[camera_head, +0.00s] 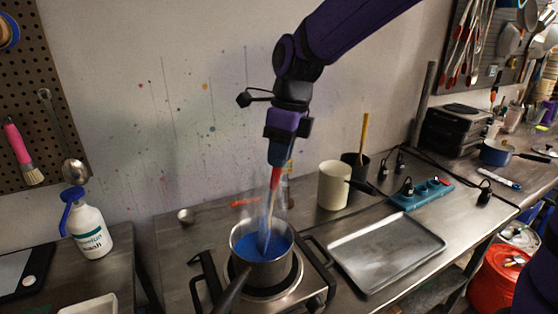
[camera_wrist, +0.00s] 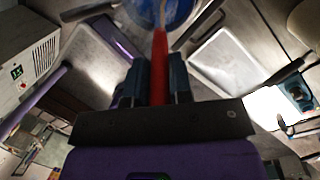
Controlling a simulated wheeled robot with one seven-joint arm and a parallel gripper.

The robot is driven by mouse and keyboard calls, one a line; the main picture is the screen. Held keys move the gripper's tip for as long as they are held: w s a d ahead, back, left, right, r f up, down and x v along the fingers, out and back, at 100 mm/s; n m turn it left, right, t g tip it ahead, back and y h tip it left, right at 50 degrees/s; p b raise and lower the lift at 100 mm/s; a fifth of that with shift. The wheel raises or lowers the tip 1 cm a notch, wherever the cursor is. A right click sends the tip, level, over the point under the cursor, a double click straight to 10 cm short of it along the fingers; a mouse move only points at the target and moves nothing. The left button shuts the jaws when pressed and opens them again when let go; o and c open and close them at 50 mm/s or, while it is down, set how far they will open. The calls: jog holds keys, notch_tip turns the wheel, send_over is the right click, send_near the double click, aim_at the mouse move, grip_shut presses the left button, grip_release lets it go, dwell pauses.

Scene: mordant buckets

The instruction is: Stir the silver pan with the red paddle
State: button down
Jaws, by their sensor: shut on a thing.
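The silver pan (camera_head: 262,272) sits on the stove burner and holds blue liquid (camera_head: 262,246), with faint steam above it. Its dark handle points to the lower left. My gripper (camera_head: 278,163) is above the pan, shut on the red handle of the paddle (camera_head: 275,180). The paddle hangs down steeply, and its lower end reaches into the blue liquid, where its tip is hidden. In the wrist view, the red paddle (camera_wrist: 159,65) is between the two fingers of my gripper (camera_wrist: 160,85), with the blue liquid (camera_wrist: 160,10) beyond it.
A metal tray (camera_head: 385,285) lies right of the stove (camera_head: 318,300). A cream pot (camera_head: 333,186) and a dark cup with a wooden-handled tool stand behind. A blue power strip (camera_head: 424,193) with cables is farther right. A spray bottle (camera_head: 92,232) stands left.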

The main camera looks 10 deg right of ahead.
jog(key=shift+w+d+r, duration=0.1)
jog(key=shift+d+r, duration=0.15)
jog(key=shift+r, duration=1)
jog(key=shift+w+d+r, duration=0.1)
jog(key=shift+d+r, duration=0.15)
jog(key=shift+r, duration=1)
jog(key=shift+d+r, duration=0.25)
jog(key=shift+r, duration=1)
notch_tip(320, 180, up, 11)
